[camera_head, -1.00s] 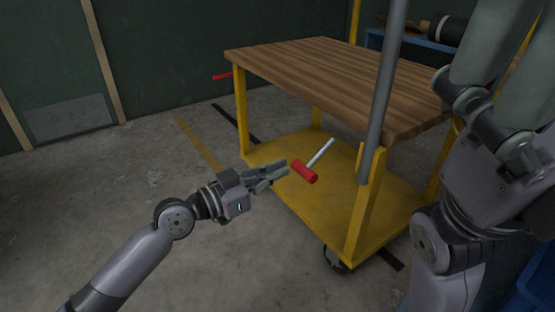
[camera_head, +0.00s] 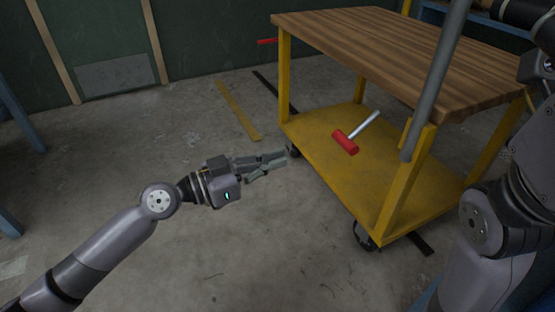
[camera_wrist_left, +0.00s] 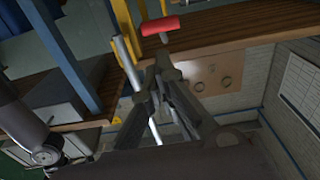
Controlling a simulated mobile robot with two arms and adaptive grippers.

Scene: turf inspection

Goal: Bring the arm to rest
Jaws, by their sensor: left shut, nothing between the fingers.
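My left arm comes in from the lower left in the head view. Its gripper (camera_head: 284,158) is shut and empty, held out over the concrete floor to the left of the yellow cart. The fingers also show in the left wrist view (camera_wrist_left: 158,68), with nothing between them. My right arm (camera_head: 490,230) is at the right edge of the head view, and its gripper is not in view.
A yellow cart with a wooden top (camera_head: 400,50) stands right of my left gripper. A red-handled bar (camera_head: 345,142) shows at the cart's lower shelf (camera_head: 320,128). A grey post (camera_head: 435,80) rises at its near corner. Bare floor (camera_head: 200,265) is free nearby.

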